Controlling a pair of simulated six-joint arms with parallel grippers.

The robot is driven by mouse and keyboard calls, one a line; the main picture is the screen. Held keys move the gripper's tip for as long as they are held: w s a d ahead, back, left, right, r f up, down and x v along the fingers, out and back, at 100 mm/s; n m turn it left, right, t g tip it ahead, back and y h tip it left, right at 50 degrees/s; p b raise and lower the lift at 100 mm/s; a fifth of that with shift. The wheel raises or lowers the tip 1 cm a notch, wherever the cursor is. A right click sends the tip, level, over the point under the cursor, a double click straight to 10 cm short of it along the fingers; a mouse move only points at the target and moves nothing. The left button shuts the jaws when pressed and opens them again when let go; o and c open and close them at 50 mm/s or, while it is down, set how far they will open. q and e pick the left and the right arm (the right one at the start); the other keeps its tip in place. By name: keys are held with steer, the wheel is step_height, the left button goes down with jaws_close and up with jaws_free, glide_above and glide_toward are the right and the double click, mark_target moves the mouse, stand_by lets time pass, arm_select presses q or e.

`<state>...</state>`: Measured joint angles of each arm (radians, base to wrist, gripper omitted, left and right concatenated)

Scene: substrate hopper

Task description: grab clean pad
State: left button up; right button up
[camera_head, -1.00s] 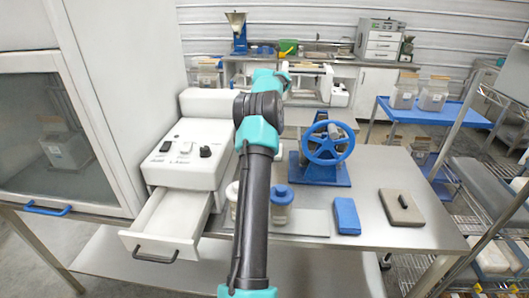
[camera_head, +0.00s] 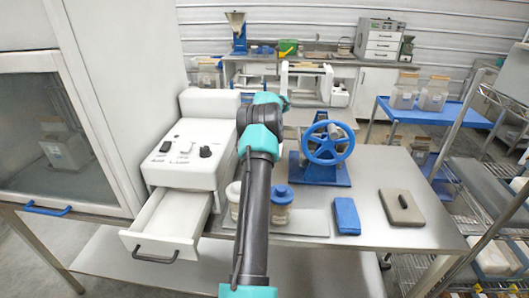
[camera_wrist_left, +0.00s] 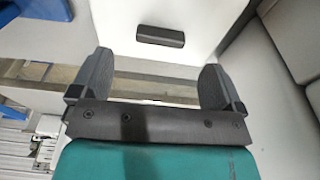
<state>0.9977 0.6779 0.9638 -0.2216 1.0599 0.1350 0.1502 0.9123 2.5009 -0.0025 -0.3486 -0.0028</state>
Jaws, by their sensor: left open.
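A blue pad (camera_head: 346,216) and a brownish-grey pad (camera_head: 402,207) with a dark strip on top lie on the steel table (camera_head: 375,258). I cannot tell which one is the clean pad. An arm rises from the bottom middle of the head view and bends away at its top, left of both pads; its gripper is not clear there. In the left wrist view my left gripper (camera_wrist_left: 154,82) has its two fingers wide apart with nothing between them. A white surface with a dark handle (camera_wrist_left: 160,35) lies beyond them. My right gripper does not show.
A white machine (camera_head: 185,155) with an open drawer (camera_head: 165,222) stands at the left. Two lidded jars stand beside the arm; one has a blue lid (camera_head: 282,194). A blue handwheel device (camera_head: 326,150) stands behind the pads.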

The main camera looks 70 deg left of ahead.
arm_select(q)
steer(key=shift+w+a+f, duration=0.1)
steer(key=shift+a+f, duration=0.1)
steer(key=shift+f, duration=1.1)
steer(key=shift+w+a+f, duration=0.1)
steer(key=shift+a+f, duration=0.1)
steer(key=shift+f, duration=1.05)
steer(key=shift+c, duration=0.2)
steer(key=c, duration=1)
steer(key=shift+r, duration=0.1)
step_height(320, 180, up, 18)
